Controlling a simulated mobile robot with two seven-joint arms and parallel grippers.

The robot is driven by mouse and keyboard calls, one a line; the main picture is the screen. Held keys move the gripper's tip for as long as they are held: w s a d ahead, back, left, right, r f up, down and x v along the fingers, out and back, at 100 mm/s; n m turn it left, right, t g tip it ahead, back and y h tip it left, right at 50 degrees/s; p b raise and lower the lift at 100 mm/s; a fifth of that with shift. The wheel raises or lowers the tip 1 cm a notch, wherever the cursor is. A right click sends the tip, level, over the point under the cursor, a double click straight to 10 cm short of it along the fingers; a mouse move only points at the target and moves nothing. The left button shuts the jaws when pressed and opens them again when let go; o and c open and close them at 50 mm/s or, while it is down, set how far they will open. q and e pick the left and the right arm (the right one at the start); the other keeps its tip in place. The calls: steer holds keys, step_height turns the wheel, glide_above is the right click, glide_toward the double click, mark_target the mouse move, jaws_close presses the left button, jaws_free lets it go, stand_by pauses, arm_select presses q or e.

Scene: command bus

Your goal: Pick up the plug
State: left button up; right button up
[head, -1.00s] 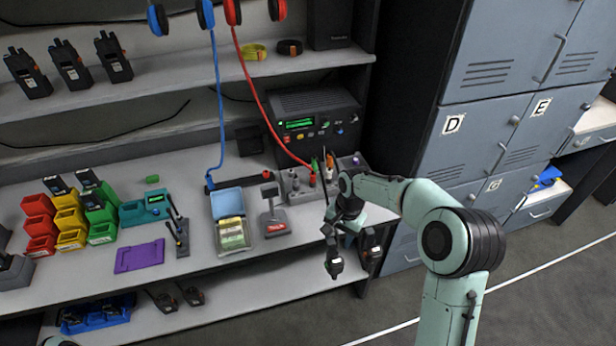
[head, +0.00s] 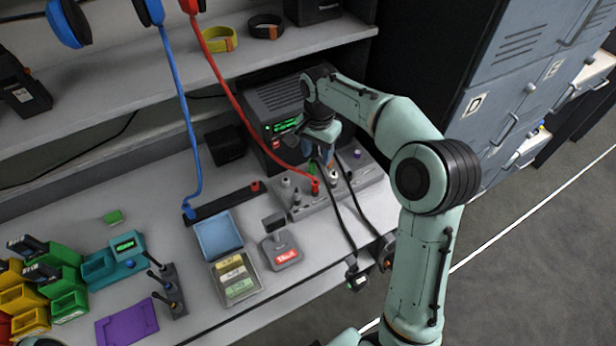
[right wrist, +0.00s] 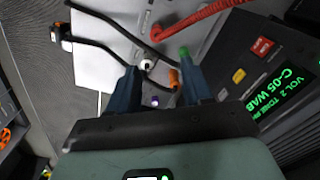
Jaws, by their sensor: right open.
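Several coloured plugs or knobs stand on a grey panel block (head: 300,208) at the back of the counter. A red plug (head: 315,187) ends the red coiled cord, and a white-topped piece (head: 335,174) stands beside it. My right gripper (head: 325,155) is above this block, pointing down. In the right wrist view its fingers (right wrist: 160,70) are open, with an orange plug (right wrist: 174,78) and a white-ringed piece (right wrist: 146,64) showing between or just beyond them. A green-tipped piece (right wrist: 184,52) is by one finger. I cannot tell whether anything touches. My left gripper is out of view.
A radio with a green display (head: 286,125) stands close behind the gripper. Black cables hang over the counter edge to a small device (head: 357,278). A card box (head: 235,280) and a red-labelled stand (head: 283,252) are at left. Lockers (head: 500,100) are at right.

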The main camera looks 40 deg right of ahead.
mark_target(316, 182)
steer(key=f, duration=0.6)
steer(key=shift+s+f+b, duration=0.2)
steer(key=shift+s+b, duration=0.15)
steer(key=shift+a+f, duration=0.15)
steer(key=shift+f, duration=1.35)
steer(key=shift+a+f, duration=0.15)
steer(key=shift+f, duration=1.3)
steer(key=c, duration=0.8)
